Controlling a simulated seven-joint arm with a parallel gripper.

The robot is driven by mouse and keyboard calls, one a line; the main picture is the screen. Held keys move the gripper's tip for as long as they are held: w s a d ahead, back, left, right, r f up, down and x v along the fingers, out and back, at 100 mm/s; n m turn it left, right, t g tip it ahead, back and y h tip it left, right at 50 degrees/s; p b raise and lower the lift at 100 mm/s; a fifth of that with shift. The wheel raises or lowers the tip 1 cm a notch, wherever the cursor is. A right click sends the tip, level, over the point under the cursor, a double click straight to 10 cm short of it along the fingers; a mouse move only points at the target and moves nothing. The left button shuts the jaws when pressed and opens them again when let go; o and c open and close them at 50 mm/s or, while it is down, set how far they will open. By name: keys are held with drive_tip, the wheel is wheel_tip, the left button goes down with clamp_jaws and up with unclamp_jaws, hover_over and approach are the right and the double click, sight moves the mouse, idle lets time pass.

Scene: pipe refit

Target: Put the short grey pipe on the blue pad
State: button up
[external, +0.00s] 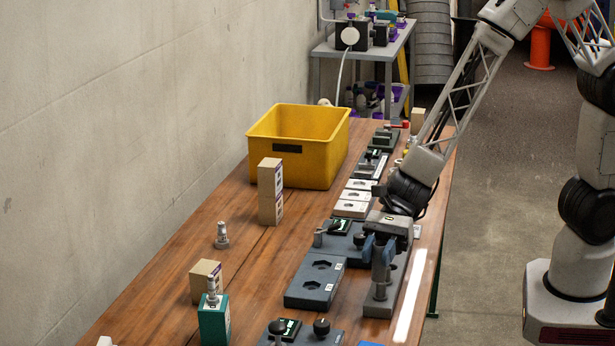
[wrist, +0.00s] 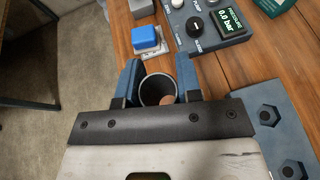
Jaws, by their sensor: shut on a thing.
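My gripper (external: 380,250) points down over the right side of the wooden bench, its blue fingers shut on an upright short grey pipe (external: 381,282). In the wrist view the pipe (wrist: 149,90) shows end-on as a dark ring between the fingers (wrist: 158,84), with brown visible inside it. The pipe's lower end is over or on a long grey plate (external: 401,285); I cannot tell whether they touch. A blue square pad (wrist: 145,38) on a pale base lies beyond the fingers in the wrist view; only a sliver (external: 370,344) shows at the external view's bottom edge.
A control panel (wrist: 212,22) with a knob and display stands beside the pad. A blue-grey plate with holes (external: 315,281) lies left of my gripper. A yellow bin (external: 312,158), cardboard boxes (external: 270,192) and a teal block (external: 213,320) stand farther left.

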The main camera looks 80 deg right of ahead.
drive_tip(key=s+a+n+g, duration=0.1)
drive_tip(key=s+a, duration=0.1)
drive_tip(key=s, duration=0.4)
drive_tip(key=s+a+n+g, duration=0.1)
drive_tip(key=s+a, duration=0.2)
drive_tip(key=s, duration=0.3)
drive_tip(key=shift+s+a+f+g, duration=0.15)
drive_tip(key=shift+s+a+g, duration=0.15)
drive_tip(key=shift+s+a, duration=0.05)
drive_tip(key=shift+w+a, duration=0.1)
drive_tip(key=w+a+f, duration=0.1)
drive_tip(key=w+a, duration=0.9)
drive_tip(key=a, duration=0.1)
drive_tip(key=shift+w+a+f, duration=0.3)
drive_tip(key=shift+a, duration=0.05)
drive_tip(key=shift+f, duration=1.7)
drive_tip(key=shift+f, duration=0.2)
drive_tip(key=o, duration=0.9)
